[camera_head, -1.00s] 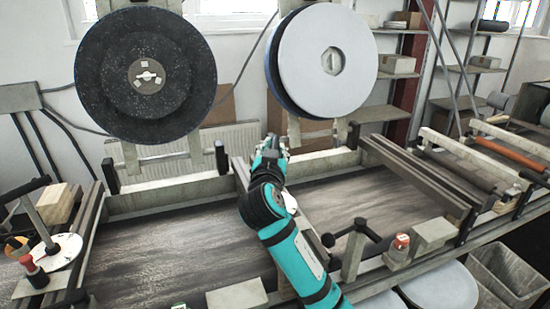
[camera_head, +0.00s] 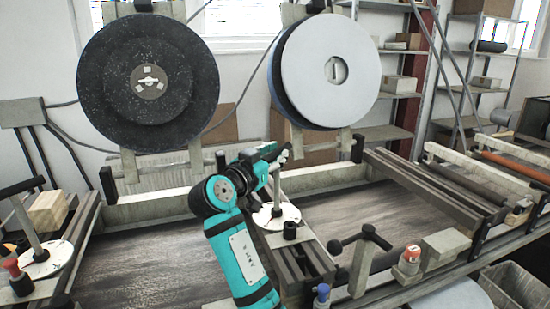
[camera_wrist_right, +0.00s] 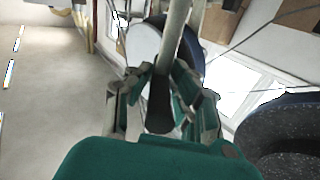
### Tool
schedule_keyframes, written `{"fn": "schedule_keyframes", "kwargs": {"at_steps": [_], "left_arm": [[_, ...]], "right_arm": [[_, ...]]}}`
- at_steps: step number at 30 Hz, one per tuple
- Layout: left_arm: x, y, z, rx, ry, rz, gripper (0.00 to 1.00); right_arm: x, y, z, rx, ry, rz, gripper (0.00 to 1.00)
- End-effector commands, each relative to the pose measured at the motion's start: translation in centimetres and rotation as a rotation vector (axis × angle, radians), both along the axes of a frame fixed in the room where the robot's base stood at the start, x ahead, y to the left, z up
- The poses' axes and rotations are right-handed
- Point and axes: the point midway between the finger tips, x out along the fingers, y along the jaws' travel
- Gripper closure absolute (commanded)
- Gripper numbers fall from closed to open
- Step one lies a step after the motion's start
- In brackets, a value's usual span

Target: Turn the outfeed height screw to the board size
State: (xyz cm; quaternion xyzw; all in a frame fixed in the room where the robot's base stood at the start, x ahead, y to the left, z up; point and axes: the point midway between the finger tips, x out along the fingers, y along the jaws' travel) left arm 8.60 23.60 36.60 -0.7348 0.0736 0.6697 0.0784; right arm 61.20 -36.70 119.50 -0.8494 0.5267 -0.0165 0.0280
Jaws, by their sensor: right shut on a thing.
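A screw post (camera_head: 277,188) with a T-handle stands on a round white dial plate (camera_head: 285,214) at the middle of the conveyor. My right gripper (camera_head: 276,158) is at the top of this post, shut on the handle, and hides part of it. In the right wrist view the fingers close on the dark handle grip (camera_wrist_right: 160,112), with the pale post (camera_wrist_right: 174,38) beyond. The dial marks are too small to read. A similar screw handle (camera_head: 22,188) with its own dial plate (camera_head: 42,262) stands at the left. My left gripper is out of view.
Two large discs, one black (camera_head: 148,75) and one pale (camera_head: 330,70), hang behind the conveyor. The dark belt (camera_head: 150,255) is bare.

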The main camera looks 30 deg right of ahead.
Motion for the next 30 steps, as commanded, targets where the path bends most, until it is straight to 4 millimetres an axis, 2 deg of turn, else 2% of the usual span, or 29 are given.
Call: {"fn": "schedule_keyframes", "kwargs": {"at_steps": [6,7,12,25,30], "left_arm": [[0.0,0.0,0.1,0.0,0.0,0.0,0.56],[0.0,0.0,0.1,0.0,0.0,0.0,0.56],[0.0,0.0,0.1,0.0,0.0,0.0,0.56],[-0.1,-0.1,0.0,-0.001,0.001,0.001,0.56],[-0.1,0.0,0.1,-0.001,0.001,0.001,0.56]], "right_arm": [[0.0,0.0,0.4,-0.007,-0.007,0.002,1.0],[0.0,0.0,0.4,-0.007,-0.007,0.002,0.8],[0.0,0.0,0.5,-0.007,-0.008,0.003,0.58],[0.1,0.2,0.5,-0.006,-0.009,0.008,0.58],[-0.7,2.0,0.4,-0.004,-0.008,0.013,0.58]]}}
